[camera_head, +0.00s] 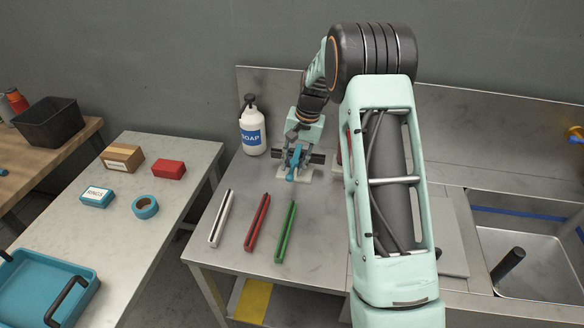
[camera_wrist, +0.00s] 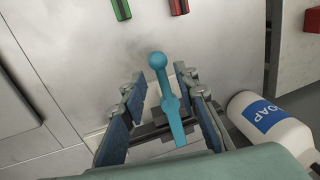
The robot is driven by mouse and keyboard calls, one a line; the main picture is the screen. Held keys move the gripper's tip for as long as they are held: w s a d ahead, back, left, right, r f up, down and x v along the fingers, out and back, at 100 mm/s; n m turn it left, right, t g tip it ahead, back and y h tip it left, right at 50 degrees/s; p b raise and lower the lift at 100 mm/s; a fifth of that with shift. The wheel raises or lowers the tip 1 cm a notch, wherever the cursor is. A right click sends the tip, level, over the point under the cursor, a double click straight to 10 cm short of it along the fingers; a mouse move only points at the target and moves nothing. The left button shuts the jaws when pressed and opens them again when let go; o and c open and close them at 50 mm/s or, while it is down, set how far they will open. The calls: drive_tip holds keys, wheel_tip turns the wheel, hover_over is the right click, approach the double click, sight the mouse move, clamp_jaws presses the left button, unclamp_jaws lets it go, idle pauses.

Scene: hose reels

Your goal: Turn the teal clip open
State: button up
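The teal clip (camera_wrist: 169,104) is a lever with a round knob at one end, set on a dark bar (camera_wrist: 150,132) over a pale base. In the head view the clip (camera_head: 292,167) stands at the back of the steel counter. My gripper (camera_wrist: 160,88) is over it with its two fingers apart, one on each side of the lever. Gaps show between the lever and both fingers, so I see no contact. In the head view my gripper (camera_head: 297,152) partly hides the clip's mount.
A soap bottle (camera_head: 252,128) stands close by on the left. Grey, red (camera_head: 257,222) and green (camera_head: 286,231) bars lie on the counter in front. A sink (camera_head: 530,245) is at the right. The counter between clip and bars is clear.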

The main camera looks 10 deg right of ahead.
drive_tip(key=shift+w+a+f, duration=0.1)
drive_tip(key=shift+a+f, duration=0.15)
drive_tip(key=shift+f, duration=0.8)
clamp_jaws()
